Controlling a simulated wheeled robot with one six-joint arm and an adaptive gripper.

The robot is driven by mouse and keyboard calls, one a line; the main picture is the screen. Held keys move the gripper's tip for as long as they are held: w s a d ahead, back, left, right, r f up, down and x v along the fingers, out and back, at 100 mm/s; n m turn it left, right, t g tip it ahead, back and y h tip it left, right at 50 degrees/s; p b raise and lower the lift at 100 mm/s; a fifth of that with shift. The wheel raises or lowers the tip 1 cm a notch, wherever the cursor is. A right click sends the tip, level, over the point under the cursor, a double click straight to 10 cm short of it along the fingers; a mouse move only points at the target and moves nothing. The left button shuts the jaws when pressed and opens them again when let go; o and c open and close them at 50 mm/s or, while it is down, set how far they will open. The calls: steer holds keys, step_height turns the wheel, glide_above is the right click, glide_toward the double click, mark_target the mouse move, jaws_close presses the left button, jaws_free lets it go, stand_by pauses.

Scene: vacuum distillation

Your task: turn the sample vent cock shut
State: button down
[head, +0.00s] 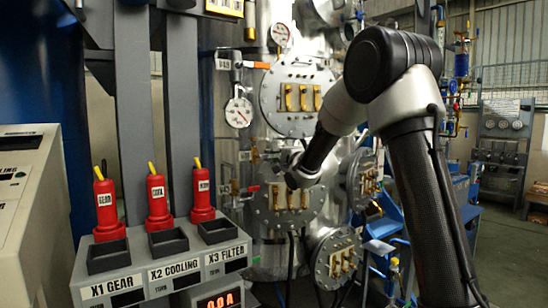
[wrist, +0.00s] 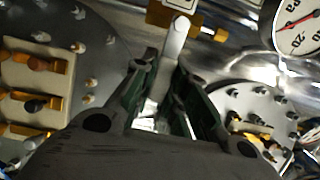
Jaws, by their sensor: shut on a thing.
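The vent cock shows in the wrist view as a brass body (wrist: 172,14) at the top centre with a pale metal lever (wrist: 176,42) running down from it. My gripper (wrist: 167,68) has its two dark fingers on either side of this lever and is shut on it. In the head view my gripper (head: 282,163) reaches the front of the steel vessel, between two round flanges. The cock and lever are too small and too covered by my gripper to make out there. The lever's lower end lies between the fingers.
The steel vessel carries an upper flange (head: 268,97), a lower flange (head: 262,212) and a pressure gauge (head: 238,112). A valve with an orange lever (head: 257,65) is above. In the wrist view a gauge (wrist: 300,22) is close at the upper right. A control console (head: 165,262) stands front left.

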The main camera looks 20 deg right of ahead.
steer(key=c, duration=1.4)
jaws_free()
steer(key=shift+f, duration=0.1)
steer(key=v, duration=1.2)
